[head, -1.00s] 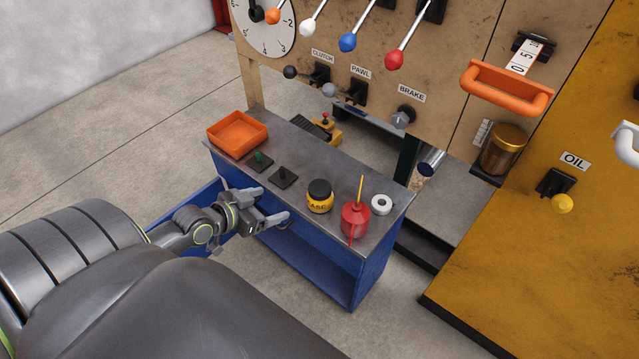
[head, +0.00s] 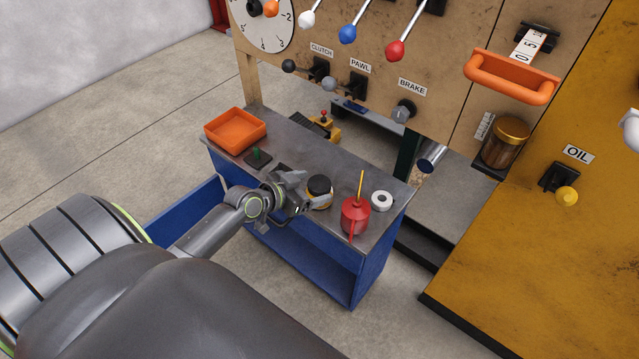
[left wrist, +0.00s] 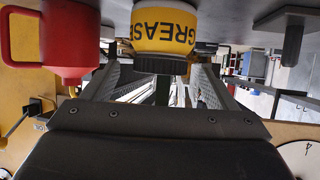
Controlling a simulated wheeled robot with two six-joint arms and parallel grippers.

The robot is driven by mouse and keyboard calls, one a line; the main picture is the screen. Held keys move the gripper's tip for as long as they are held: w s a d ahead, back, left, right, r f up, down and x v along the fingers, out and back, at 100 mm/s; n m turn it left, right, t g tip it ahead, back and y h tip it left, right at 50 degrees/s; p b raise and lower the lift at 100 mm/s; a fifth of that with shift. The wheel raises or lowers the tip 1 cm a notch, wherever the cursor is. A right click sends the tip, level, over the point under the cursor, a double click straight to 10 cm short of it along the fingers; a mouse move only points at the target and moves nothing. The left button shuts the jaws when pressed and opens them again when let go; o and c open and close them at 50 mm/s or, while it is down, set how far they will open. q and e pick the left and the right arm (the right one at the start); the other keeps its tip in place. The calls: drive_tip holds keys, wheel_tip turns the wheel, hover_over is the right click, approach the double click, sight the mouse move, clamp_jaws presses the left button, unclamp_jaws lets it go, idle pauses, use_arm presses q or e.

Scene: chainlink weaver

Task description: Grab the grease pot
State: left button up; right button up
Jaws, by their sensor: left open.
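The grease pot (head: 319,192) is a small yellow jar with a black lid, standing on the grey top of the blue bench (head: 394,210). In the left wrist view the pot (left wrist: 165,28) appears upside down, with its GREASE label facing the camera. My left gripper (head: 312,193) is open at the pot, its fingers partly hiding the yellow body. In the wrist view the jaws (left wrist: 165,85) spread to either side of the pot; whether they touch it I cannot tell. My right gripper is out of view.
A red oil can (head: 355,217) with a yellow spout stands right of the pot, near a white tape roll (head: 382,201). The lever panel (head: 340,50) rises behind.

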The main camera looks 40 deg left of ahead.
sight(324, 184)
use_arm(q)
drive_tip(key=shift+x, duration=2.7)
drive_tip(key=c, duration=1.2)
